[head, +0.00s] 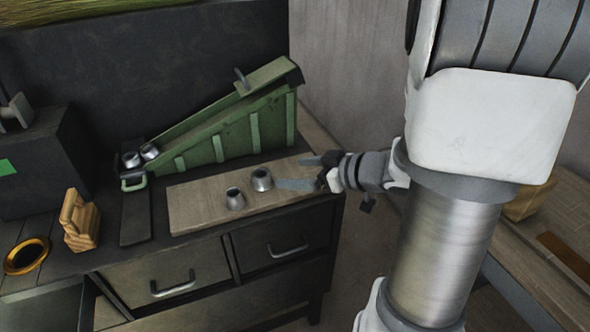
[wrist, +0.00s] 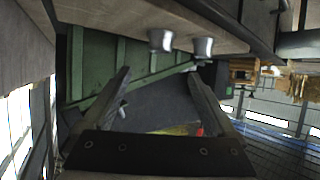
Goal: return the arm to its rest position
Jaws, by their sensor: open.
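My gripper (head: 300,174) is at the right end of the wooden board in the head view, with its fingers apart and pointing left. In the wrist view my gripper (wrist: 160,92) is open with nothing between the fingers. Two metal cups stand on the board to the left of the fingers: a nearer one (head: 235,199) and one close to the fingertips (head: 262,180). In the wrist view these two cups (wrist: 161,40) (wrist: 203,47) appear beyond the fingers. I cannot tell whether a finger touches a cup.
A green sloped ramp (head: 225,132) stands behind the board (head: 205,199), with more metal cups (head: 140,155) at its low end. A wooden block piece (head: 79,221) and a gold ring (head: 26,256) are at the left. The dresser's drawers (head: 165,272) face front.

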